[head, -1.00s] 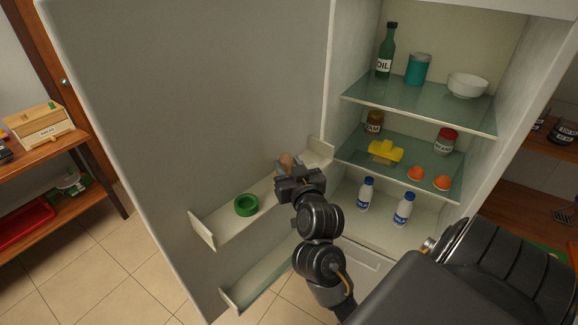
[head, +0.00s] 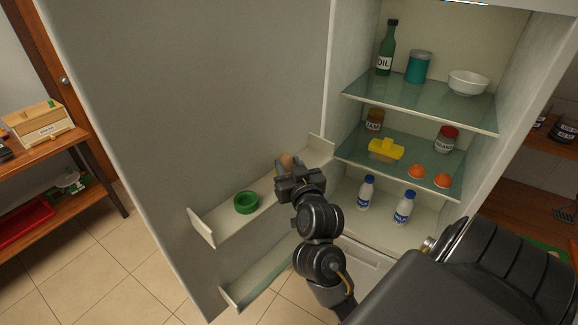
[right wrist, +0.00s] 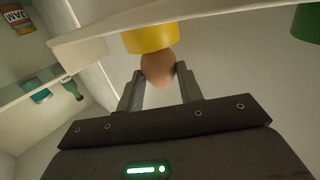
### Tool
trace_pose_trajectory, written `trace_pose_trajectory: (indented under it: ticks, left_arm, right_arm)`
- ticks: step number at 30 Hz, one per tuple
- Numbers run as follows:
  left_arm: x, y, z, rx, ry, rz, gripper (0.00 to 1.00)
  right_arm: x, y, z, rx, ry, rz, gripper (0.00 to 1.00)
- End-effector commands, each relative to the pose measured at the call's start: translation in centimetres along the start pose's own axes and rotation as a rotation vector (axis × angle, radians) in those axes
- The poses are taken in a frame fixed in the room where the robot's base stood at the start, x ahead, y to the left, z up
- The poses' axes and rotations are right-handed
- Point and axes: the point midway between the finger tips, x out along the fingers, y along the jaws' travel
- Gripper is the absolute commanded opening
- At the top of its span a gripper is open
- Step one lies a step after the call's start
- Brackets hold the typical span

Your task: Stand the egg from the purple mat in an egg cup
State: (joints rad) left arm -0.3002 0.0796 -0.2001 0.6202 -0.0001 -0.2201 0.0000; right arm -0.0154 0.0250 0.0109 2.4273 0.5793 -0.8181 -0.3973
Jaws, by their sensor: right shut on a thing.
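The egg (head: 286,161) is brown and shows just past my right gripper (head: 284,168) in the head view, over the fridge door shelf. In the right wrist view the egg (right wrist: 158,68) is between the two fingers of my right gripper (right wrist: 160,88), which is shut on it. That view looks upside down. A yellow egg cup (right wrist: 150,38) meets the egg's far end there; the egg seems to sit at or in its mouth. The yellow cup is hidden in the head view. A green egg cup (head: 246,203) stands on the same shelf, to the left. My left gripper and the purple mat are not visible.
The door shelf (head: 203,228) has a raised end wall.

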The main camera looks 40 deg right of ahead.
Motion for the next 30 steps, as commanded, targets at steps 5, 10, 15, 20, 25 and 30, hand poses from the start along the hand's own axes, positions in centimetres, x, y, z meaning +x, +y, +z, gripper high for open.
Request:
trace_pose_trajectory:
  ticks: [5,10,15,20,25,30]
  left_arm:
    - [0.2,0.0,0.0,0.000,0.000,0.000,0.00]
    - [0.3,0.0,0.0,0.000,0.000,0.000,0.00]
    - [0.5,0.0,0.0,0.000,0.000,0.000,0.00]
    - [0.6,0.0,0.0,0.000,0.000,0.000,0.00]
    - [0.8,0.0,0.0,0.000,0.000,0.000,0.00]
    - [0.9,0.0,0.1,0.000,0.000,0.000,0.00]
  right_arm:
    - [0.0,0.0,0.3,-0.001,0.000,0.000,0.21]
    - [0.0,0.0,0.5,-0.001,0.001,0.000,0.21]
    - [0.0,0.0,0.7,-0.001,0.001,0.000,0.21]
    - [0.0,0.0,0.8,-0.001,0.001,0.000,0.21]
    - [0.1,0.0,1.1,-0.001,0.001,0.000,0.21]
    - [0.1,0.0,1.3,0.000,0.001,0.000,0.21]
